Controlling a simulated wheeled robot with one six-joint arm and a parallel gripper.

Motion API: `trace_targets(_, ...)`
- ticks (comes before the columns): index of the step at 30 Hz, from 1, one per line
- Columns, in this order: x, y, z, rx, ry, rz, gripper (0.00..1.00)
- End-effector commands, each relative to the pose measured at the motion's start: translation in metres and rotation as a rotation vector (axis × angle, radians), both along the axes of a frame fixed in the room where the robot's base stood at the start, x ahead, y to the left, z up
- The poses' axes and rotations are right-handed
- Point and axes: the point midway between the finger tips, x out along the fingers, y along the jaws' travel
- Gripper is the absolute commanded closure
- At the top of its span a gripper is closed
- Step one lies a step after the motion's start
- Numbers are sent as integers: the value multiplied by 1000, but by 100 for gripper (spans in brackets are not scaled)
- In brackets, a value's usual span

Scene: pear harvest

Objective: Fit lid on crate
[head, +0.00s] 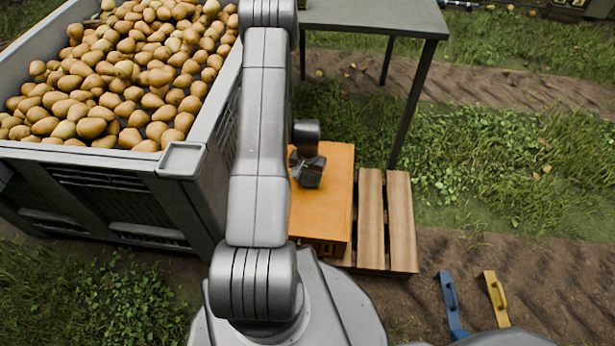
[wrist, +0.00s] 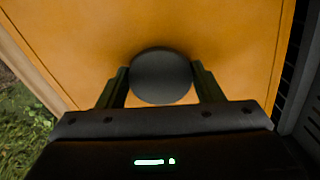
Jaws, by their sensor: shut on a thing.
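The orange-brown lid (head: 333,196) lies flat over the orange crate (head: 330,248), whose slatted side shows below the lid's near edge in the head view. In the wrist view the lid (wrist: 220,45) fills most of the picture, with a dark round knob (wrist: 160,76) on it. My gripper (head: 307,170) is above the lid, partly behind my arm in the head view. In the wrist view my gripper (wrist: 160,85) has a finger on each side of the knob and is shut on it. Whether the lid is fully seated on the rim is hidden.
The crate stands on a wooden pallet (head: 387,220), with bare slats to its right. A large grey bin (head: 110,195) full of pears is close on the left. A grey table (head: 375,15) stands behind. Blue (head: 451,300) and yellow (head: 496,297) handled objects are at lower right.

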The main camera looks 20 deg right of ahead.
Motion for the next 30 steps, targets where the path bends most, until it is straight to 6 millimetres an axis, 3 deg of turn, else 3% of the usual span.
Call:
trace_targets(2, 0, 0, 0, -1, -1, 0, 31)
trace_targets(11, 0, 0, 1, 0, 0, 0, 31)
trace_targets(30, 0, 0, 52, -1, -1, 0, 31)
